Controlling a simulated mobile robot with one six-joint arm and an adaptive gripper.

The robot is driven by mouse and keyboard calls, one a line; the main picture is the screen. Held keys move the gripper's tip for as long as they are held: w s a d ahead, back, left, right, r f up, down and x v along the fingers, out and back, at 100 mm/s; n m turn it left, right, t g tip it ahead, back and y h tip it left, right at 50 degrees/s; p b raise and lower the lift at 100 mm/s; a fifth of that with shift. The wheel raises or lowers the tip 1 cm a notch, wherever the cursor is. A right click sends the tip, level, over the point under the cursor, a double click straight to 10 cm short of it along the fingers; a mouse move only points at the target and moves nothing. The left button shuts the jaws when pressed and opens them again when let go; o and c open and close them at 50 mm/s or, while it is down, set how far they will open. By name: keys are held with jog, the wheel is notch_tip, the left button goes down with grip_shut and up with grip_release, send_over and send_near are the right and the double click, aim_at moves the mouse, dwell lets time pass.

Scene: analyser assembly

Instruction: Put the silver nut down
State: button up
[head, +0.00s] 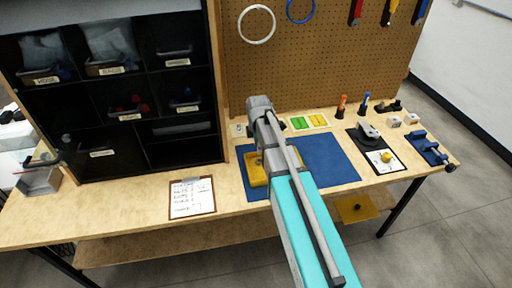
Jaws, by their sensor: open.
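My arm reaches from the bottom of the head view up over the blue mat (330,160). Its grey wrist is above the mat's left part. My gripper's jaws cannot be made out; the wrist and forearm cover that area. A yellow tray (254,176) lies on the left part of the mat, partly hidden by my arm. I cannot make out the silver nut; it may be hidden by my arm or too small to see.
A clipboard with a written sheet (191,198) lies left of the mat. A black bin shelf (80,135) stands at the back left. Green and yellow pieces (308,121), an orange-topped tool (341,104) and a black-framed plate (383,160) are right. The mat's right part is clear.

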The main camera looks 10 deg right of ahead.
aim_at(258, 162)
jog(key=shift+r+p, duration=2.25)
jog(key=shift+r, duration=0.3)
jog(key=shift+s, duration=0.1)
jog(key=s+m, duration=1.7)
jog(key=m, duration=0.1)
jog(key=shift+o, duration=0.3)
jog(key=shift+s, duration=0.1)
jog(key=shift+s+a, duration=0.1)
jog(key=shift+s, duration=0.05)
